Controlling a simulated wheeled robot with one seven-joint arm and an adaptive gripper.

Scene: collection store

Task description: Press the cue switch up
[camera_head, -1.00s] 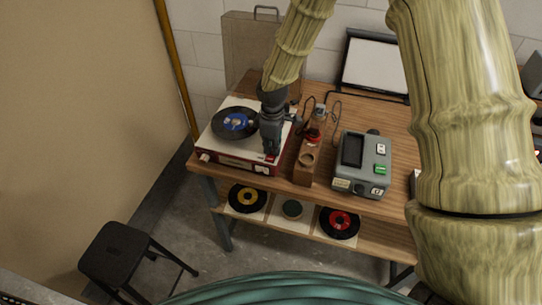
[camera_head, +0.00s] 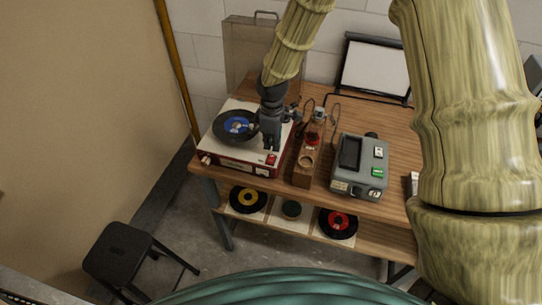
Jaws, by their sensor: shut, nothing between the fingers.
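The record player (camera_head: 232,158) stands at the left end of the wooden table, with a white top and red front. A black record with a blue label (camera_head: 237,126) lies on its platter. A small red switch (camera_head: 271,159) is at the front right corner of its top; I cannot tell whether it is the cue switch or which way it is set. My gripper (camera_head: 270,149) is shut and empty, pointing down over the right side of the player, just behind the red switch. It hides part of the player's right side, where the tonearm is not clearly visible.
Right of the player are a wooden stand (camera_head: 304,168) and a grey device with a dark screen (camera_head: 361,166). The table (camera_head: 405,150) bears a framed white panel (camera_head: 375,70) at the back. Records lie on the lower shelf (camera_head: 280,225). A black stool (camera_head: 118,250) stands front left.

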